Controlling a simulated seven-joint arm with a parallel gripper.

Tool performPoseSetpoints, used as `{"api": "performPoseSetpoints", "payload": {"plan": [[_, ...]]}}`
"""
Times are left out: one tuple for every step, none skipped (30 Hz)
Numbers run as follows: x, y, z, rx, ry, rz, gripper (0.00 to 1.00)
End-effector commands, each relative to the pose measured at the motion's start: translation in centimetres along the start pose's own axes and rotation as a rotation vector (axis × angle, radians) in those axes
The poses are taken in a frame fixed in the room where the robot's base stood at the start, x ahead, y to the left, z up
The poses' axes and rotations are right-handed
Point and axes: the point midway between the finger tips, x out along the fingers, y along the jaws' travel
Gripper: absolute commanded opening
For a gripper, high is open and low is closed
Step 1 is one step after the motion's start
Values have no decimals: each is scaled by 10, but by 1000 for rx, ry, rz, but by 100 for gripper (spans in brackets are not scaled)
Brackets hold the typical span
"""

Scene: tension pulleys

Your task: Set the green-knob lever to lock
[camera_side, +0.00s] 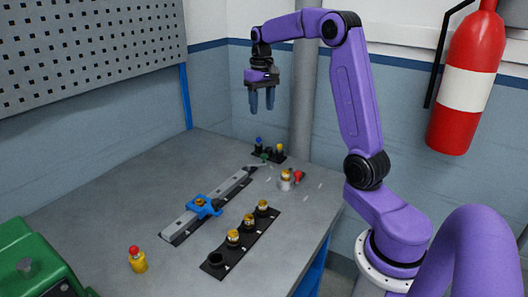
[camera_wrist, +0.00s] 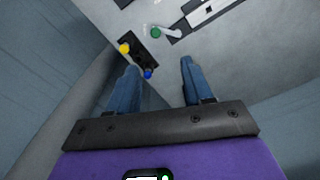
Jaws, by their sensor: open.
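The green-knob lever shows in the wrist view as a green knob (camera_wrist: 156,32) with a pale arm reaching right toward a rail. In the side view the green knob (camera_side: 265,156) is small, at the far end of the rail, close to a black block. I cannot read the lever's lock mark. My gripper (camera_side: 262,104) is open and empty, pointing down, well above the back of the table. In the wrist view its two blue fingers (camera_wrist: 160,80) are apart, with the knob beyond their tips.
A black block (camera_wrist: 139,55) with yellow and blue knobs stands beside the lever. The rail (camera_side: 210,207) carries a blue slider (camera_side: 204,207).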

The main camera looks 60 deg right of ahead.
Motion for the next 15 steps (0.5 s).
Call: {"api": "performPoseSetpoints", "payload": {"plan": [[0,6,-2,17,0,0,50],[0,8,-3,24,-1,0,50],[0,10,-4,30,-1,0,50],[1,11,-4,32,-2,0,50],[3,11,-4,33,-2,0,50],[6,11,-4,33,-2,0,50],[8,11,-4,33,-3,0,50],[12,11,-4,32,-4,0,50],[17,11,-4,32,-5,0,50],[22,11,-4,31,-6,0,50],[27,11,-3,31,-6,0,50],[34,11,-3,31,-6,0,50],[40,11,-3,32,-7,0,50],[46,11,-4,32,-6,0,50],[53,11,-3,31,-6,0,50]]}}
